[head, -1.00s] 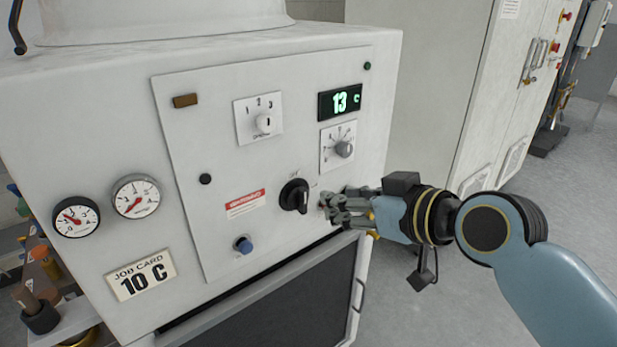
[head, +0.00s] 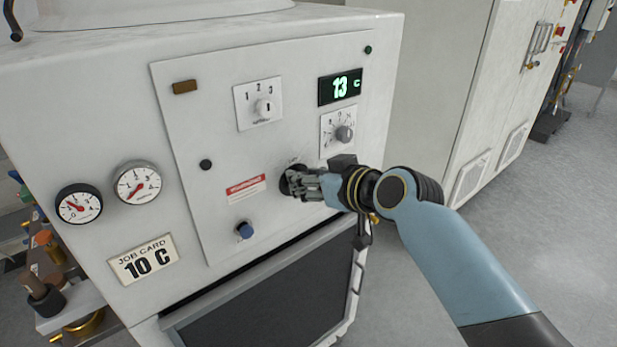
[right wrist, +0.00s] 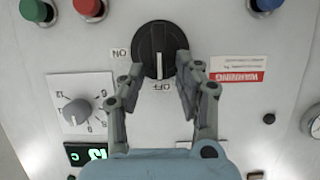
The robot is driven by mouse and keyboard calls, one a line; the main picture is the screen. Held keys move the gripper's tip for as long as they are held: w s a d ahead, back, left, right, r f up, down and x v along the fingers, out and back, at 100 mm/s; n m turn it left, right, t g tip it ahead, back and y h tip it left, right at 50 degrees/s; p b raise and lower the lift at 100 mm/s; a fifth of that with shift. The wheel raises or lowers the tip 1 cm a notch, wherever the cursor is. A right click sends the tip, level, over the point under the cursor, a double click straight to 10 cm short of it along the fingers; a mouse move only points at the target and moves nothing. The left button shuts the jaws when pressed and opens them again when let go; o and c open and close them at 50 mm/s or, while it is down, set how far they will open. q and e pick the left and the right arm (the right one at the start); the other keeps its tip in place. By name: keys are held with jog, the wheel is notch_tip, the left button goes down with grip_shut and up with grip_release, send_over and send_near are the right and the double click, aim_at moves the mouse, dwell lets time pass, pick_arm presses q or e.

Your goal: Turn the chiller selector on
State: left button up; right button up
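The chiller selector (right wrist: 150,42) is a black round knob with a white pointer line, on the white control panel. In the right wrist view its pointer lines up with the OFF label (right wrist: 162,87); the ON label (right wrist: 119,53) is to its left. My right gripper (right wrist: 161,74) is open, its two fingers on either side of the knob's near part. I cannot tell whether they touch it. In the head view my right gripper (head: 291,183) covers most of the knob. My left gripper is not in view.
Around the selector are a red warning label (head: 245,188), a blue button (head: 244,231), a dial (head: 344,133), a numbered selector (head: 263,108) and a green display reading 13 (head: 341,87). The right wrist view also shows green (right wrist: 37,11) and red (right wrist: 90,8) buttons.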

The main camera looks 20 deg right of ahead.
grip_shut()
jog(key=shift+w+d+f+m+t+y+b, duration=0.15)
jog(key=shift+d+f+m+y+b, duration=0.35)
jog(key=shift+m+y+b, duration=1.35)
jog(key=shift+w+d+f+m+t+y+b, duration=0.15)
jog(key=shift+d+f+m+y+b, duration=0.3)
jog(key=shift+m+b, duration=2.55)
jog(key=shift+w+d+f+m+y+b, duration=0.15)
jog(key=shift+d+f+m+y+b, duration=0.3)
jog(key=shift+m+y+b, duration=1.9)
jog(key=shift+a+f+n+h+b, duration=0.1)
jog(key=shift+n+h+b, duration=0.2)
jog(key=shift+h+b, duration=0.55)
jog(key=shift+o, duration=0.8)
grip_release()
